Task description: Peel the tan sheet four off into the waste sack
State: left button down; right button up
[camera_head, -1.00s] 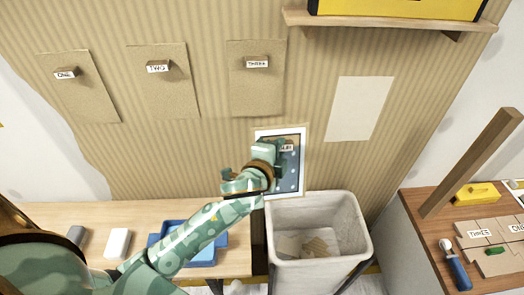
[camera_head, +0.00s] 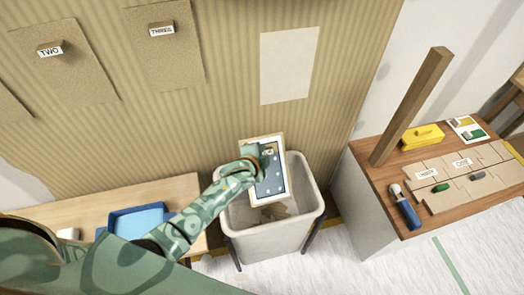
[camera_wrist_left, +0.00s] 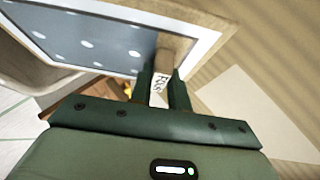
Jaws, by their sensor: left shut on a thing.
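Sheet four (camera_head: 272,184) has a tan edge around a blue-grey panel with white dots. The left wrist view shows the gripper (camera_wrist_left: 163,90) shut on the sheet's block, with a label reading "FOUR" (camera_wrist_left: 160,88). The waste sack (camera_head: 275,240) is a pale open bin with tan scraps inside. The sheet hides part of its mouth. My right gripper is not in view.
Tan sheets "TWO" (camera_head: 68,75) and "THREE" (camera_head: 165,60) hang on the striped wall beside a bare pale rectangle (camera_head: 289,65). A blue tray (camera_head: 135,222) lies on the left bench. The right bench (camera_head: 400,165) carries a wooden post (camera_head: 412,105) and a yellow case (camera_head: 422,137).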

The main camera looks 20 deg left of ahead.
aim_at(268, 172)
pick_arm(q)
jog(key=shift+r, duration=0.1)
notch_tip(268, 172, down, 10)
jog(key=b, duration=0.7)
jog(key=c, duration=1.3)
grip_release()
jog(key=shift+o, duration=0.2)
